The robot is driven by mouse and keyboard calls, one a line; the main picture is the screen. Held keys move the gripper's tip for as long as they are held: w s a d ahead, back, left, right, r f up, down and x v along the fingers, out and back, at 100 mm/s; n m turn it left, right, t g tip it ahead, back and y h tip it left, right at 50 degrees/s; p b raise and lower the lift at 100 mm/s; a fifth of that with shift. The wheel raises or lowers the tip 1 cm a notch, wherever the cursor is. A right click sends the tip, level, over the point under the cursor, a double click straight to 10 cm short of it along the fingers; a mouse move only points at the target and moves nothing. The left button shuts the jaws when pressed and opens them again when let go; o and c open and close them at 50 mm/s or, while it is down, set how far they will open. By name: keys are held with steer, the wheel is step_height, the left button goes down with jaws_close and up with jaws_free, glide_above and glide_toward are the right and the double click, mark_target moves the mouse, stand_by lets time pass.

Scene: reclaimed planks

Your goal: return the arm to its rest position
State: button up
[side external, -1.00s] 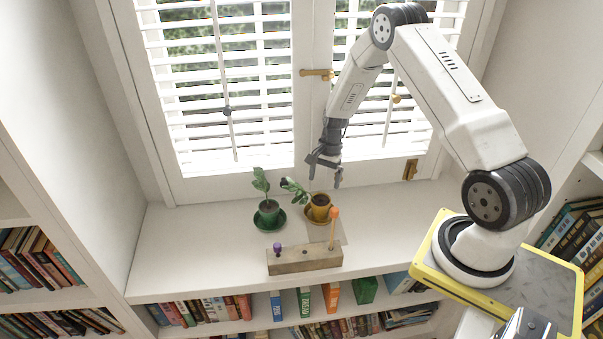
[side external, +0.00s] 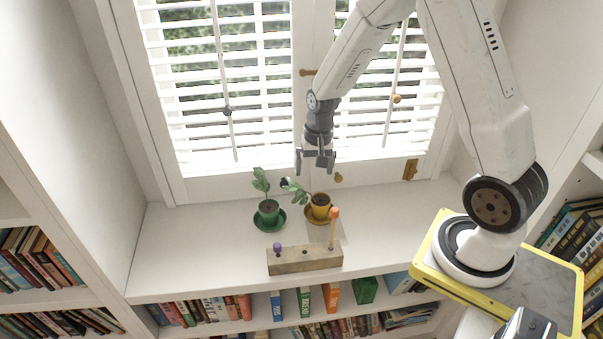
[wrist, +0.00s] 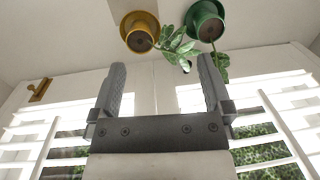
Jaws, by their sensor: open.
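My gripper (side external: 315,162) is open and empty, pointing down above the window ledge. It hangs just above the plant in the yellow pot (side external: 319,206), apart from it. In the wrist view my gripper (wrist: 163,80) shows its two fingers spread with nothing between them. The yellow pot (wrist: 139,27) and the green pot (wrist: 205,20) show beyond the fingertips there, with leaves between them. In the side view the green pot (side external: 268,212) stands upright on a green saucer (side external: 256,220), left of the yellow pot.
A wooden block (side external: 303,262) with a purple knob (side external: 277,248) and an orange-topped peg (side external: 334,225) lies near the ledge's front. The window blinds (side external: 225,90) are behind my arm. Bookshelves line both sides. The ledge's left part is clear.

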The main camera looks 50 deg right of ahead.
steer(key=s+a+r+n+t+h, duration=0.1)
steer(key=s+a+r+n+t, duration=0.1)
steer(key=s+a+r+n, duration=0.5)
steer(key=s+a+n, duration=0.1)
steer(key=s+a, duration=0.1)
steer(key=s, duration=0.1)
steer(key=shift+r+n, duration=0.15)
steer(key=shift+n, duration=0.25)
steer(key=shift+w, duration=0.15)
steer(key=w+d+f+n, duration=0.4)
steer(key=d+f+n, duration=0.1)
steer(key=n, duration=0.1)
steer(key=w+d+f+n+g+h, duration=0.1)
steer(key=w+d+f+n, duration=0.3)
steer(key=d+f+n, duration=0.1)
steer(key=w+d+f+n+g, duration=0.1)
steer(key=w+d+f+n, duration=0.2)
steer(key=d+f+n, duration=0.2)
steer(key=shift+w+d+f+n, duration=0.2)
steer(key=shift+f+n, duration=0.4)
steer(key=shift+n, duration=0.3)
steer(key=shift+w+d+f+n, duration=0.1)
steer(key=shift+w+f+n, duration=0.1)
steer(key=shift+f+n, duration=0.55)
steer(key=shift+d+f+n, duration=0.15)
steer(key=shift+n, duration=0.3)
